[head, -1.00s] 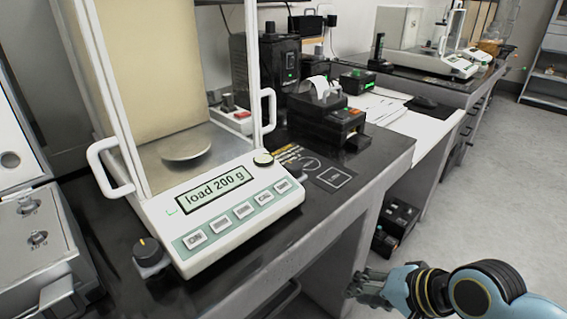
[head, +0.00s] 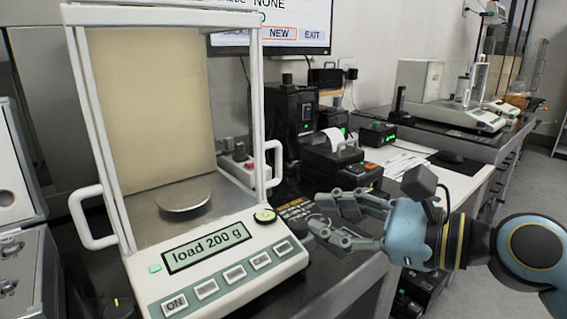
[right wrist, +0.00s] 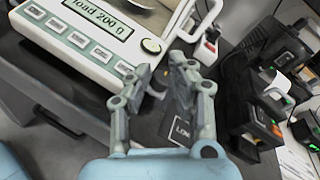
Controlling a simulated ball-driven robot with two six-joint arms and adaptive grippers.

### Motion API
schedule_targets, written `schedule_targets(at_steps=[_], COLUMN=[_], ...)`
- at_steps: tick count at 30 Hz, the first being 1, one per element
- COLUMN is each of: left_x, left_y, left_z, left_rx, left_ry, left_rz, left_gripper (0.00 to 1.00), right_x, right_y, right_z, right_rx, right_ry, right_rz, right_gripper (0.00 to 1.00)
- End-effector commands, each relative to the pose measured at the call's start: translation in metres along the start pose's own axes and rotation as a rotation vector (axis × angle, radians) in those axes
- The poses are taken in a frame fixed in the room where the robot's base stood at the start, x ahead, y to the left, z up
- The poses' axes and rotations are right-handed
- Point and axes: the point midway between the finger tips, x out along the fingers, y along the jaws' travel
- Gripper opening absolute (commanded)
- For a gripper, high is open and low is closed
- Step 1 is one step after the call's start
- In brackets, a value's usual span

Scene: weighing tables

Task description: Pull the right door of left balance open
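The left balance (head: 225,262) stands on the dark table with a glass draft shield. Its display (head: 207,247) reads "load 200 g", and a round pan (head: 184,200) sits inside. The right door's white handle (head: 273,164) sticks out on the right side; it also shows in the right wrist view (right wrist: 207,22). The right door looks closed. My right gripper (head: 318,211) is open and empty, to the right of the balance and a little apart from the handle. In the right wrist view its fingers (right wrist: 162,62) point towards the balance's right side. My left gripper is not in view.
A black printer (head: 343,160) with a paper roll stands behind my right gripper. A monitor (head: 275,28) hangs behind the balance. A metal case (head: 20,255) is close on the left. Another balance (head: 470,115) stands on the far table.

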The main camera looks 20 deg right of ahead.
Motion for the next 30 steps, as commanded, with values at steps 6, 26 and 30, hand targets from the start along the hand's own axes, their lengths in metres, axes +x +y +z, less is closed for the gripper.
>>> schedule_targets(at_steps=[6, 26, 30], left_x=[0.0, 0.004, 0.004], left_y=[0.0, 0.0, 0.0], left_z=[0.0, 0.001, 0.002], left_rx=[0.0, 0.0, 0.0], left_ry=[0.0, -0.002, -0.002], left_rz=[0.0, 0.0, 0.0], left_gripper=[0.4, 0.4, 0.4], right_x=[0.002, 0.096, 0.106], right_y=[-0.048, -0.069, -0.07], right_z=[0.011, 0.021, 0.022], right_rx=[0.422, 0.488, 0.487], right_ry=[-0.119, -0.138, -0.136], right_rz=[-0.116, -0.134, -0.132], right_gripper=[0.2, 0.2, 0.2])
